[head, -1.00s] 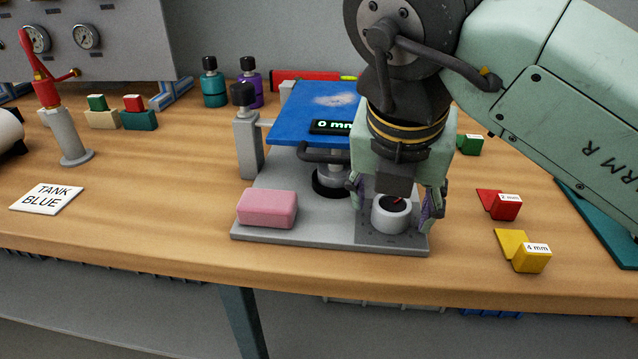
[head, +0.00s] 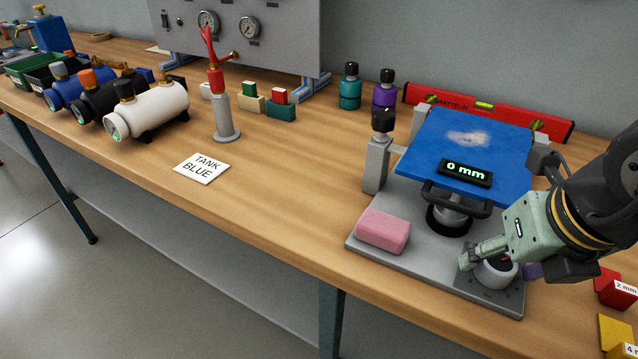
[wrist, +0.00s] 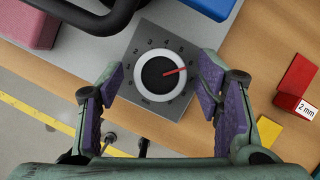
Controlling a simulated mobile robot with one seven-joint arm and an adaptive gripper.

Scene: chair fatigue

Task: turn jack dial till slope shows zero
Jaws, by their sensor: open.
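The jack dial (head: 495,271) is a white round knob with a dark centre on the grey base plate (head: 420,258). The slope readout (head: 465,172) on the blue tilting plate (head: 470,140) shows 0 mm.
A pink block (head: 383,230) sits on the base plate left of the dial. A red spirit level (head: 488,108) lies behind the blue plate. Red (head: 616,288) and yellow (head: 615,335) wedges lie to the right. The TANK BLUE card (head: 202,168) lies left, with clear table around it.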

